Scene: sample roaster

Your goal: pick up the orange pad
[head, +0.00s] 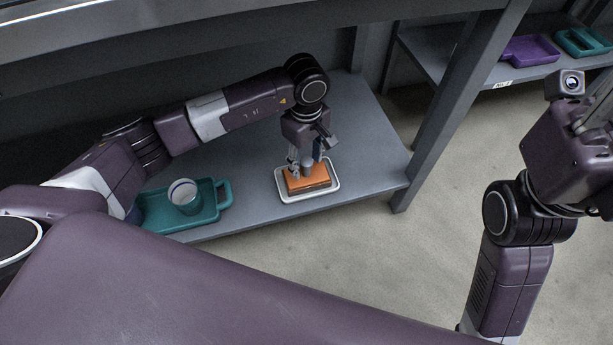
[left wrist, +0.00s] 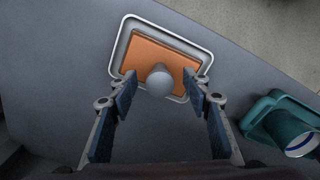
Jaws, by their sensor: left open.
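The orange pad (head: 308,181) lies in a white-rimmed tray (head: 287,199) on the grey shelf. It also shows in the left wrist view (left wrist: 146,56), with a round grey knob (left wrist: 160,81) standing up from it. My left gripper (head: 306,164) points down over the pad. In the left wrist view my left gripper (left wrist: 160,78) is open, one finger on each side of the knob, with gaps to it. My right arm stands at the right edge of the head view; its gripper is partly cut off there.
A teal tray (head: 224,196) holding a cup (head: 185,197) stands left of the white tray on the same shelf (head: 365,150). A grey post (head: 440,120) rises at the shelf's right corner. A purple tray (head: 528,50) and another teal tray (head: 580,42) lie on a farther shelf.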

